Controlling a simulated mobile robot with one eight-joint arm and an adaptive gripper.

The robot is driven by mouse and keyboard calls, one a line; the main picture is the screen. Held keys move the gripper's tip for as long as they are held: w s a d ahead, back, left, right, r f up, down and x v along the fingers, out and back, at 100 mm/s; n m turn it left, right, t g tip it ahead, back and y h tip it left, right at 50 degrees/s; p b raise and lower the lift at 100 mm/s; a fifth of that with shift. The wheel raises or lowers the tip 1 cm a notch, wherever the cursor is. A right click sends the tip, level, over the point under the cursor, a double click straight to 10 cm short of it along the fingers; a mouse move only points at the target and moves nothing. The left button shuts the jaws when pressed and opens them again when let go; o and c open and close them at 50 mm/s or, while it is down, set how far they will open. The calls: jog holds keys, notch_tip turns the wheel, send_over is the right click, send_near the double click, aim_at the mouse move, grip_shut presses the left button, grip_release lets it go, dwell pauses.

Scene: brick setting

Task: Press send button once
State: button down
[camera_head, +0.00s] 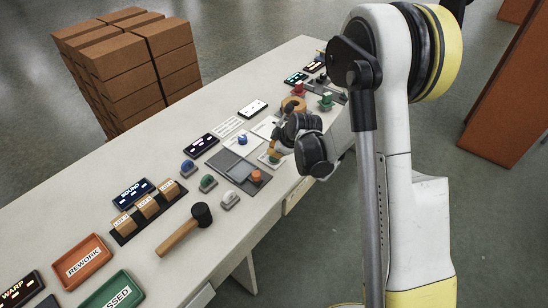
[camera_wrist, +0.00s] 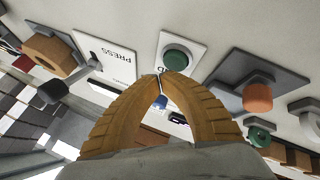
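A round green button (camera_wrist: 176,58) sits on a white square plate (camera_wrist: 196,46) in the wrist view. The plate's label is mostly hidden by my gripper; only a final letter "D" shows, so I cannot read the whole word. My gripper (camera_wrist: 160,76) has its two tan fingers arched together, tips meeting, with nothing held between them. The tips appear just in front of the button's lower edge; I cannot tell whether they touch it. In the head view my gripper (camera_head: 274,148) is low over the table by this plate, and hides much of it.
An orange knob (camera_wrist: 257,97) stands on a dark panel right of the plate. In the head view, a mallet (camera_head: 184,230) and trays (camera_head: 84,262) lie nearer on the long table.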

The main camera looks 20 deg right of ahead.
jog(key=shift+f, duration=0.15)
jog(key=shift+f+b, duration=0.3)
jog(key=shift+b, duration=0.2)
jog(key=shift+f, duration=0.45)
dwell(0.7)
jog(key=shift+r, duration=0.15)
jog(key=shift+r+p, duration=0.35)
jog(key=shift+r, duration=0.4)
jog(key=shift+r+p, duration=1.55)
jog(key=shift+r, duration=0.95)
